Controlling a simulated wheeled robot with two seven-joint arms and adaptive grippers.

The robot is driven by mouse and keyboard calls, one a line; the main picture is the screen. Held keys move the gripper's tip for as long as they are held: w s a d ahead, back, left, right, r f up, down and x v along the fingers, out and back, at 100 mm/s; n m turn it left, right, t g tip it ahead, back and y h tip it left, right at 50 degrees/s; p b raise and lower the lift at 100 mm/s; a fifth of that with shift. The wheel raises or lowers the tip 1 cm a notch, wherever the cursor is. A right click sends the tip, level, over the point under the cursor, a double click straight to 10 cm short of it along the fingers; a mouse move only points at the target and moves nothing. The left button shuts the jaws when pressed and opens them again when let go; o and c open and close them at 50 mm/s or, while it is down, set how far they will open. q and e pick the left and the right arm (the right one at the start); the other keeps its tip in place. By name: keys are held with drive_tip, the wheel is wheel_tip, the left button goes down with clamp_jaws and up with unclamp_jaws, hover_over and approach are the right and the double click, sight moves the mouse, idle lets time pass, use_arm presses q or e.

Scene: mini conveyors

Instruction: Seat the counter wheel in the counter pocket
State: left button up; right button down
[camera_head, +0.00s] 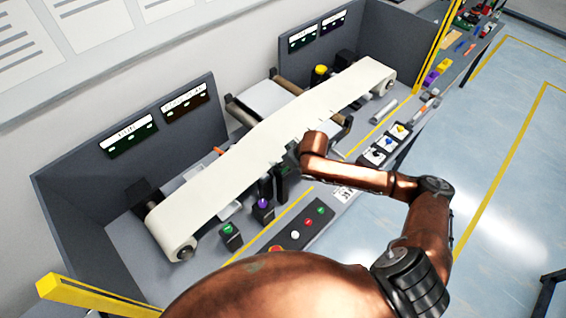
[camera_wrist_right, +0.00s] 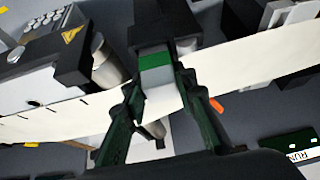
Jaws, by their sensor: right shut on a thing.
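In the right wrist view my right gripper (camera_wrist_right: 160,85) is shut on a light grey piece with a green band (camera_wrist_right: 157,72). It looks blocky from this side; it may be the counter wheel seen edge-on, but I cannot tell. The piece is over the pale conveyor belt (camera_wrist_right: 245,68), close to a dark housing (camera_wrist_right: 165,22). In the head view the fingers of my right gripper are hard to make out beside the near edge of the belt (camera_head: 230,145). I cannot identify the counter pocket in either view. My left gripper is out of view.
A grey cylinder and a black housing with a yellow warning mark (camera_wrist_right: 70,35) stand left in the wrist view. In the head view a purple-topped box (camera_head: 263,210), a green-button box (camera_head: 230,235) and a button panel (camera_head: 300,232) line the near side.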

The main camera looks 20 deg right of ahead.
drive_tip(key=c, duration=1.6)
unclamp_jaws()
drive_tip(key=shift+f, duration=0.15)
drive_tip(key=shift+r, duration=0.25)
drive_tip(key=b+v, duration=0.1)
drive_tip(key=v, duration=1.1)
drive_tip(key=shift+s+f, duration=0.1)
